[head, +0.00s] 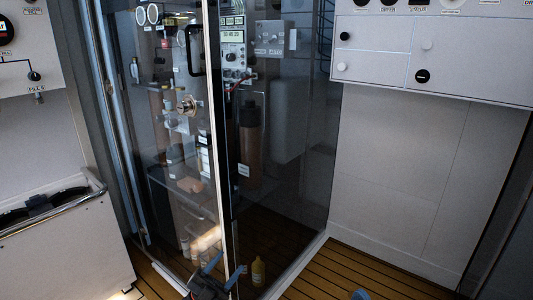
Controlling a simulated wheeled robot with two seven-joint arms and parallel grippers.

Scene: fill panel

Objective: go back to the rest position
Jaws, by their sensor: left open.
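My left gripper (227,267) shows at the bottom, left of centre, a dark body with two blue fingers spread apart. It is open, with nothing seen between the fingers. It is in front of the lower edge of a glass-doored cabinet; I cannot tell if it touches it. A small blue piece (360,294) at the bottom edge looks like a tip of my right gripper; the rest is out of frame.
The glass cabinet (285,190) has a dark door handle (194,50) and holds bottles and instruments. A yellow bottle (258,271) stands low behind the glass. A white cart (65,255) with a rail is at left. A fill panel (430,50) hangs at right. Wooden floor (330,275) is clear at bottom right.

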